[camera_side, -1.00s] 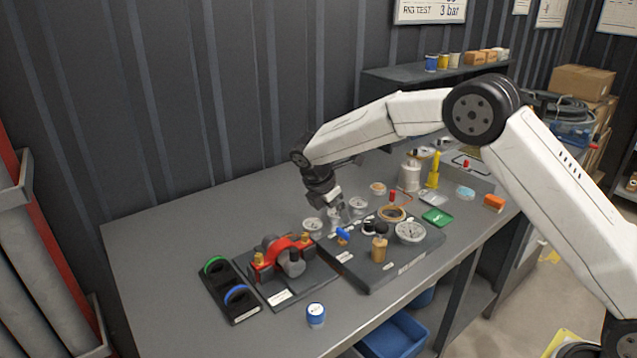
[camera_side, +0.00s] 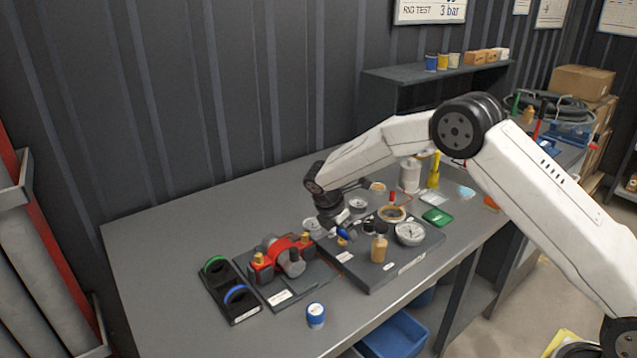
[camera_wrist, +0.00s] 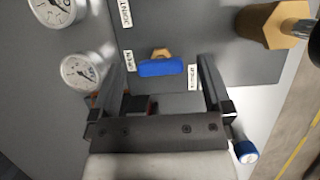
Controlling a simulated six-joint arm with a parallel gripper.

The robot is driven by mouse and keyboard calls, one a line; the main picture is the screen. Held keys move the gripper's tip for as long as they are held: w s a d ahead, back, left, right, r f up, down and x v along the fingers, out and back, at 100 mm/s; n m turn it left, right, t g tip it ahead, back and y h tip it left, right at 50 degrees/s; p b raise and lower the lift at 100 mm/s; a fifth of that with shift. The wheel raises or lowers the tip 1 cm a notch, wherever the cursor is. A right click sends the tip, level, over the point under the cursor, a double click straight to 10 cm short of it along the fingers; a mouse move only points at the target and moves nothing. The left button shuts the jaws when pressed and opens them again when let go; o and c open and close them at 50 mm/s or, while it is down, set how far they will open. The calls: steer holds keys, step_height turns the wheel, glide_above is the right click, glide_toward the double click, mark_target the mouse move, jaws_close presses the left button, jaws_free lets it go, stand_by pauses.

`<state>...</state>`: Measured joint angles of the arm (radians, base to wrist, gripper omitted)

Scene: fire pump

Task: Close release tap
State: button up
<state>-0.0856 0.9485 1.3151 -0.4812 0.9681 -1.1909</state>
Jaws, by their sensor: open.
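The release tap has a blue handle (camera_wrist: 160,68) on a brass stem, mounted on a dark grey plate (camera_wrist: 225,35). In the wrist view the handle lies crosswise, between a label reading OPEN and another label at its right. My gripper (camera_wrist: 165,75) is open, with one finger on each side of the handle and a gap on both sides. In the side view my gripper (camera_side: 337,232) is low over the plate at the blue handle (camera_side: 344,233), partly hiding it. I cannot tell whether a finger touches the handle.
A brass fitting (camera_side: 379,247) and a round gauge (camera_side: 410,233) stand on the same plate, right of the tap. A red pump (camera_side: 280,255) stands to the left. A blue-capped jar (camera_side: 316,315) is near the front edge. The bench's left end is clear.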

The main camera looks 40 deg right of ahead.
steer(key=shift+f, duration=0.1)
steer(key=c, duration=1.3)
steer(key=shift+m, duration=0.5)
steer(key=m+g, duration=0.1)
steer(key=m, duration=0.2)
steer(key=shift+w+d+m+g, duration=0.1)
steer(key=shift+m+g, duration=0.2)
steer(key=shift+g, duration=0.1)
steer(key=m, duration=0.2)
steer(key=m+g+y, duration=0.1)
steer(key=m, duration=0.1)
steer(key=shift+m+g, duration=0.3)
steer(key=m+y, duration=0.1)
steer(key=m, duration=0.3)
steer(key=shift+w+d+g+y, duration=0.1)
steer(key=shift+g+y, duration=0.3)
steer(key=m, duration=0.2)
steer(key=m+y, duration=0.1)
steer(key=m, duration=0.1)
steer(key=shift+m+y, duration=0.3)
steer(key=shift+m, duration=0.1)
